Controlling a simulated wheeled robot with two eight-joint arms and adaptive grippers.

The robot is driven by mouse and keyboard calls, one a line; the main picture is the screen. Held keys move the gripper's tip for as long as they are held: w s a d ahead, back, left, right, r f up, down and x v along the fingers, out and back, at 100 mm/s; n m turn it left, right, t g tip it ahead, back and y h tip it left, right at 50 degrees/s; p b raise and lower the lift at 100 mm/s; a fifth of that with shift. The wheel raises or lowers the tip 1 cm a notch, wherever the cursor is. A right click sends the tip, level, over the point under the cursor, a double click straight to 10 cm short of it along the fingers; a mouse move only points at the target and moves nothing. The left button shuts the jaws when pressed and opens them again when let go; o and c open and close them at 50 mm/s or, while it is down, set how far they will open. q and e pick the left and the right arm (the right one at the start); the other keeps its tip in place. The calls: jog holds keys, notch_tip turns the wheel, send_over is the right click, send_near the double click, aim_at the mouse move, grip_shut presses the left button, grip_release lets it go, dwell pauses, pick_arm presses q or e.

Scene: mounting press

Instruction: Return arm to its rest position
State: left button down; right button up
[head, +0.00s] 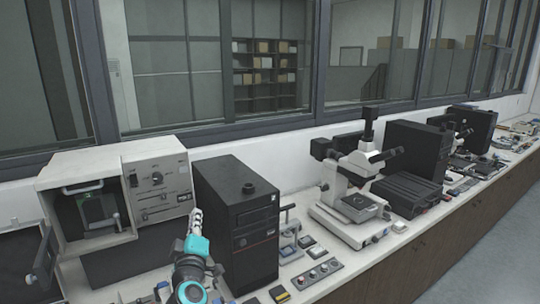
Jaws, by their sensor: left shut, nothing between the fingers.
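My left gripper (196,215) is at the lower centre-left of the head view. It points up and away, with its teal-banded arm below it. It is shut and I see nothing in its fingers. In the picture it lies between the white mounting press (158,172) on the left and a black computer tower (222,180) on the right. The press has a knob panel and an open chamber with a dark part and a green glow inside. Its door (32,262) hangs open to the left. My right gripper is out of view.
A white bench (333,262) runs along the windowed wall to the right. It holds a small control box with knobs (317,273), a microscope (352,185), further black towers (418,148) and small parts. The floor (480,265) at lower right is clear.

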pick_arm(q)
jog(key=s+d+f+m+g+h+b, duration=0.2)
jog(key=s+d+f+m+g+h, duration=0.1)
jog(key=s+d+f+m+h, duration=0.35)
jog(key=s+a+f+m+g+y+b, duration=0.2)
jog(key=s+f+m+g, duration=0.5)
jog(key=s+f, duration=1.3)
jog(key=s+a+g+y, duration=0.1)
jog(key=s+a+g, duration=0.1)
jog(key=s, duration=0.1)
jog(key=shift+y, duration=0.25)
